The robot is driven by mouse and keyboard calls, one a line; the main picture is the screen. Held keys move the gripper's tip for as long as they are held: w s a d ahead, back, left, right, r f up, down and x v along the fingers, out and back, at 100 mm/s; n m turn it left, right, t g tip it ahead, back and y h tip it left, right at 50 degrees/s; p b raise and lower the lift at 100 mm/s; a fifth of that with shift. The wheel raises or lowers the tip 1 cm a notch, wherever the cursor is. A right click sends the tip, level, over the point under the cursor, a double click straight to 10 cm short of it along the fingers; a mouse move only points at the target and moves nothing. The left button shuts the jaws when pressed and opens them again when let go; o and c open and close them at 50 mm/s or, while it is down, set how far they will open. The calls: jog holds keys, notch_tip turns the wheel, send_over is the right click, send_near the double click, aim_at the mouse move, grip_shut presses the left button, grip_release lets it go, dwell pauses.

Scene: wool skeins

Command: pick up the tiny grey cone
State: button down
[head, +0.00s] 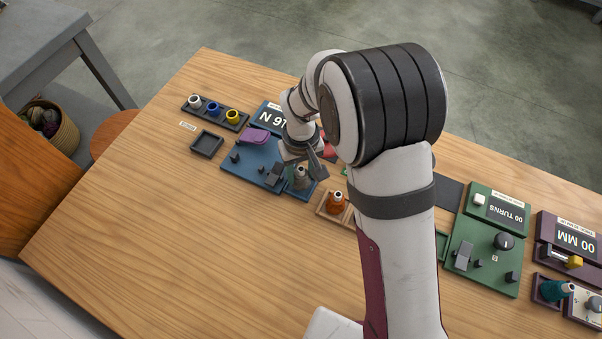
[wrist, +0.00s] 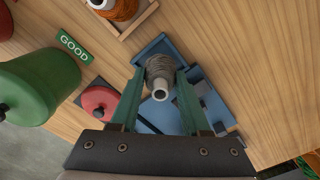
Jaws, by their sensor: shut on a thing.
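The tiny grey cone (wrist: 160,72) is a small spool of grey wool with a pale hollow tip. In the wrist view it sits between the two fingers of my gripper (wrist: 158,95), which is shut on it. It is over the blue tray (wrist: 148,47); I cannot tell whether it still touches the tray. In the head view the grey cone (head: 299,172) is at my gripper (head: 305,165), at the right end of the blue station (head: 240,171). My arm hides part of the station behind it.
An orange cone (head: 337,201) stands in a wooden tray close on the right. A rack (head: 216,118) holds white, blue and yellow cones. A green station (head: 487,248) and a teal cone (head: 556,289) are further right. The front left of the table (head: 150,230) is clear.

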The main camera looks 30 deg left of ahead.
aim_at(302, 168)
notch_tip(302, 168, up, 3)
jog(key=shift+w+r, duration=0.1)
jog(key=shift+r, duration=0.05)
jog(key=w+d+r, duration=0.2)
jog(key=d+r, duration=0.9)
jog(key=shift+d+r, duration=0.25)
jog(key=shift+w, duration=0.1)
